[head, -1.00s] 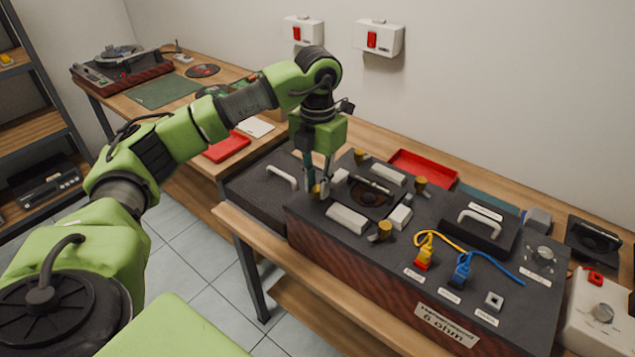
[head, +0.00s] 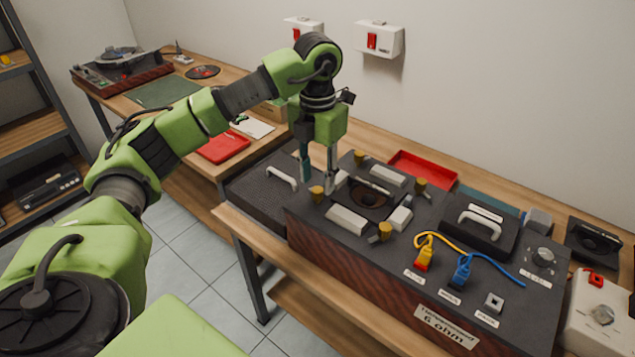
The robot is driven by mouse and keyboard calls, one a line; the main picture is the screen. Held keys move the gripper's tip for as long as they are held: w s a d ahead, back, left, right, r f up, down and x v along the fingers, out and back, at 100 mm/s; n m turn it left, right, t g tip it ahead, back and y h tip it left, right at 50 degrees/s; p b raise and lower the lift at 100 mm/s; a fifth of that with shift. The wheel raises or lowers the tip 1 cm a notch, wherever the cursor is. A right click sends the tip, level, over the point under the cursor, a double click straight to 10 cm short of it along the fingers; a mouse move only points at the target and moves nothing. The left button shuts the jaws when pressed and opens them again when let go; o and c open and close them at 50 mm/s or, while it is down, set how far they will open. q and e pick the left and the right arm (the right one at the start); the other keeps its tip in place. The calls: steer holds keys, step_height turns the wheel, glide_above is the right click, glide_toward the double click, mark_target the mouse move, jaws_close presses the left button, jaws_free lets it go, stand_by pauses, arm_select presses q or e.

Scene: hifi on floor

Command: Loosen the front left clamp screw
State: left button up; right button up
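The front left clamp screw (head: 317,193) is a brass-coloured knob at the left corner of the clamp frame on the dark top of the test box (head: 330,236). My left gripper (head: 317,178) points down just above this screw. Its two fingers are spread, with a gap between them, and I see nothing held. Similar brass screws stand at the back left (head: 359,156), back right (head: 421,186) and front right (head: 385,231), around a round dark driver (head: 368,193) between white clamp blocks (head: 347,219). My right gripper is not in view.
A yellow plug (head: 423,258) and a blue plug (head: 461,270) with cables stand on the box's right part, near a handled black lid (head: 478,228). A red tray (head: 422,169) lies behind the box. A handled dark case (head: 268,187) is at its left.

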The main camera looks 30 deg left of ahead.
mark_target(317, 189)
arm_select(q)
step_height(317, 189, up, 10)
steer(key=shift+f, duration=0.15)
stand_by(0.7)
